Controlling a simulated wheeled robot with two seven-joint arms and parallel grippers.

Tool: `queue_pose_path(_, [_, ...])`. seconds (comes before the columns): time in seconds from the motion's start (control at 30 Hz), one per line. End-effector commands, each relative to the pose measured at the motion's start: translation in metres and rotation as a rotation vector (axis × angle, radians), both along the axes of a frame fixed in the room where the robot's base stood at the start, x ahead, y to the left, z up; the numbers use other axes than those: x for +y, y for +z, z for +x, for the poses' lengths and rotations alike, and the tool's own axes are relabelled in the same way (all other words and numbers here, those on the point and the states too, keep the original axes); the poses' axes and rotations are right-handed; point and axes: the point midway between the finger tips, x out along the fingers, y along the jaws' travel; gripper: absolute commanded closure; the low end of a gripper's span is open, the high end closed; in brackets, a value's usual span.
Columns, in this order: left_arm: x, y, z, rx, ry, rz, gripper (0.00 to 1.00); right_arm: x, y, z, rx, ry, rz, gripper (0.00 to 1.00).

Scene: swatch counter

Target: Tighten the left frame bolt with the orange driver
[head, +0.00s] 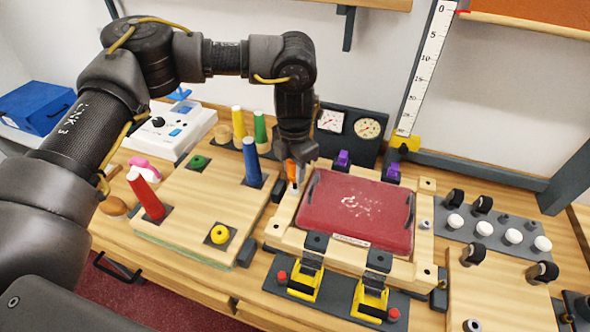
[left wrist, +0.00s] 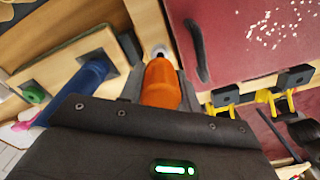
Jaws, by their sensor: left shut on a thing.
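My left gripper (head: 294,164) is shut on the orange driver (head: 291,172), which points down over the left rail of the wooden frame (head: 283,232). In the left wrist view the orange driver handle (left wrist: 161,86) sits between the fingers. A small pale metal piece (left wrist: 159,50) shows just beyond the handle, on the wood; I cannot tell whether it is the left frame bolt or the driver's shank. Contact between driver and bolt cannot be made out. A silver bolt (head: 425,224) sits in the frame's right rail. The frame surrounds a dark red panel (head: 357,208). My right gripper is out of view.
Left of the frame, a wooden board (head: 190,218) holds a red peg (head: 146,196), a blue peg (head: 251,162) and rings. Yellow clamps (head: 303,284) stand at the frame's front edge. Gauges (head: 349,125) stand behind it. Several knobs fill a dark plate (head: 486,231) at right.

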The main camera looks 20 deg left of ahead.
Motion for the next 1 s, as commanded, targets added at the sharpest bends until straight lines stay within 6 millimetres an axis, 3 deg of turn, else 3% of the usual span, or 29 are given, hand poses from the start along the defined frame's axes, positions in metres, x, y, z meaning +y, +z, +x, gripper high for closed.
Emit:
queue_pose_path(0.2, [-0.0002,-0.0006,0.0005,-0.001,-0.345,-0.001,0.87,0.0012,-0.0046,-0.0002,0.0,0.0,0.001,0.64])
queue_pose_path(0.33, [-0.0002,-0.0003,0.0004,-0.001,-0.449,-0.001,0.87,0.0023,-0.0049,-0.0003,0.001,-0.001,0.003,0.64])
queue_pose_path(0.57, [-0.0002,-0.0003,0.0002,0.0,-0.467,-0.001,0.87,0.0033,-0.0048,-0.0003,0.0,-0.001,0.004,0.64])
queue_pose_path(0.6, [-0.0002,-0.0003,0.0002,0.0,-0.467,-0.001,0.66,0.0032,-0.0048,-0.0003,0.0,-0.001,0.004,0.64])
queue_pose_path(0.7, [0.0,-0.0003,0.0002,0.0,-0.466,-0.001,0.56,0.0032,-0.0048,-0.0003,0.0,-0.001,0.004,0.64])
queue_pose_path(1.0, [0.0003,0.0001,0.0,0.001,-0.419,0.0,0.56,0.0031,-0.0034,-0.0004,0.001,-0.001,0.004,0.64])
